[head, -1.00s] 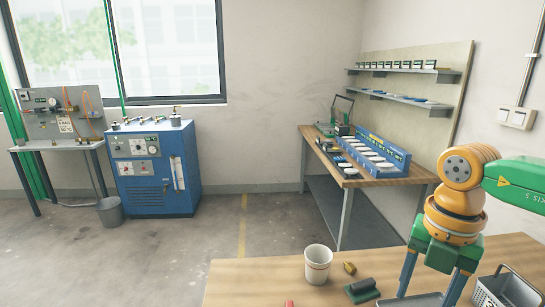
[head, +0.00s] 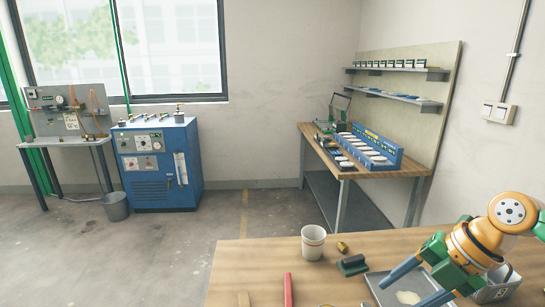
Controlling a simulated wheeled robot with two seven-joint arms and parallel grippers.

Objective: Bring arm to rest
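My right gripper (head: 407,294) comes in from the right over the wooden table (head: 245,265). Its two blue-grey fingers are spread apart and tilted down to the left, with nothing seen held between them. Below the fingers is a shallow grey tray (head: 376,285) with a flat pale piece (head: 407,298) in it. I cannot tell how far the fingertips are above the tray. My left gripper is not in view.

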